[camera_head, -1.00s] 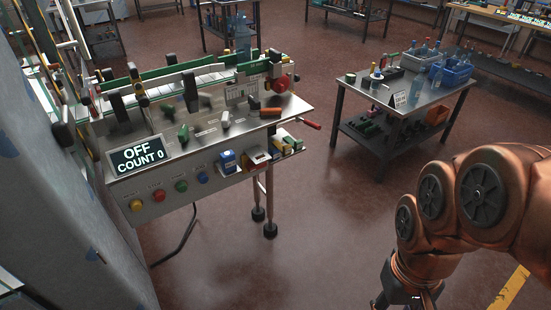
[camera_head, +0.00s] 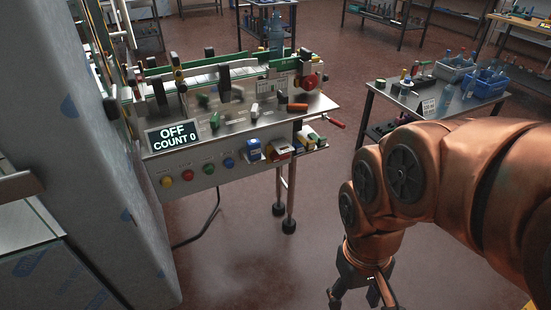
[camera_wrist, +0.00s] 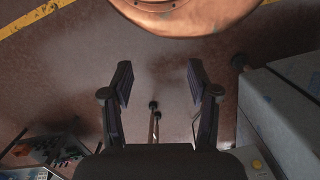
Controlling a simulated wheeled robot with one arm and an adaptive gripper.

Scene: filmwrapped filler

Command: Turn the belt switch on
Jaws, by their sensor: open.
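The filler machine (camera_head: 240,168) stands left of centre in the head view. Its display (camera_head: 173,135) reads OFF and COUNT 0. Below the display, its front panel carries a row of round yellow, red (camera_head: 187,175), green (camera_head: 208,168) and blue (camera_head: 228,162) buttons. Small levers, white, black and green (camera_head: 214,121), stand on its top. I cannot read the small labels, so I cannot tell which control is the belt switch. My gripper (camera_head: 364,300) hangs low, right of the machine and apart from it. In the wrist view my gripper (camera_wrist: 160,75) is open and empty, over the floor.
A grey wrapped cabinet (camera_head: 95,150) stands close at the left. A metal table (camera_head: 425,93) with blue bins (camera_head: 487,85) stands behind my arm at the right. Machine legs (camera_head: 290,205) and a cable (camera_head: 205,225) reach the floor. The floor in front of the machine is clear.

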